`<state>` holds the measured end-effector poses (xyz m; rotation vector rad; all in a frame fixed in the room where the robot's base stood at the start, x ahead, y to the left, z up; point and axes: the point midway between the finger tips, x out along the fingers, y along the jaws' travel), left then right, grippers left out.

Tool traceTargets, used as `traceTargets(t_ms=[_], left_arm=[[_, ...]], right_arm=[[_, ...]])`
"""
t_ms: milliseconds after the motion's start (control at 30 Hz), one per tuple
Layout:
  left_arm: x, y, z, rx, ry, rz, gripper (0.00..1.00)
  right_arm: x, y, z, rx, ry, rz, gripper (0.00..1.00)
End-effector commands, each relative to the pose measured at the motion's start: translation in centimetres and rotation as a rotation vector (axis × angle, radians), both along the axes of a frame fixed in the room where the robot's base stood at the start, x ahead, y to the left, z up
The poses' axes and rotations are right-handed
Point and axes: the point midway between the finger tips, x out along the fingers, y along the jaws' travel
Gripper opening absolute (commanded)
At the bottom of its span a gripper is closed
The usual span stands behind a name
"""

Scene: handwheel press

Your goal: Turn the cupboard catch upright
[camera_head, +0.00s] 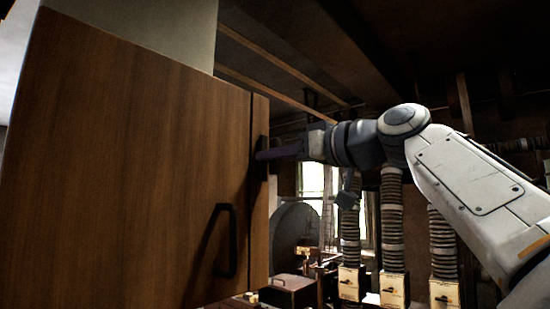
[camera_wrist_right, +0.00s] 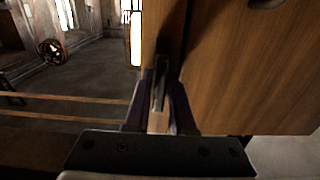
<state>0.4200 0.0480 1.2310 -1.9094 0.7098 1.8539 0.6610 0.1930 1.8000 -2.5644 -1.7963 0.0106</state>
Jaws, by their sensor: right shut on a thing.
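The cupboard (camera_head: 140,150) fills the left of the head view, with a brown wooden front. Its catch (camera_head: 262,172) is a small dark piece near the front's right edge, partly hidden by my right gripper. In the right wrist view the catch (camera_wrist_right: 159,84) is a dark narrow bar between the fingers, running roughly along the seam of the wood. It looks about upright. My right gripper (camera_head: 268,154) reaches in from the right and is shut on the catch; its fingers also show in the wrist view (camera_wrist_right: 159,112). My left gripper is not in view.
A dark bar handle (camera_head: 232,240) stands out from the cupboard front below the catch. Ribbed columns (camera_head: 392,225) stand behind my right arm. A dark box (camera_head: 290,290) and other small items lie at the bottom. Beams run overhead.

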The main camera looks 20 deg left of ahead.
Motion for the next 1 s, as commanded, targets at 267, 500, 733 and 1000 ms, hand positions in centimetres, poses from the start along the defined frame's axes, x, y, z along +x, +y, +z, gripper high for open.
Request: traceTargets(t_ms=[267,500,733,1000], left_arm=[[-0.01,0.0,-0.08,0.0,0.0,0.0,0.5],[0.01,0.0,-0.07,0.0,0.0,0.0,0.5],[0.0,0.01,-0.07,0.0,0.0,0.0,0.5],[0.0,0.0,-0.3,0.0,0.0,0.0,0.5]], right_arm=[[0.02,0.1,-0.32,-0.018,-0.023,0.003,0.0],[0.02,0.1,-0.32,-0.018,-0.024,0.003,0.0],[0.01,0.07,-0.23,-0.015,-0.024,0.002,0.47],[-0.09,-0.3,-0.17,-0.011,-0.026,0.0,0.47]])
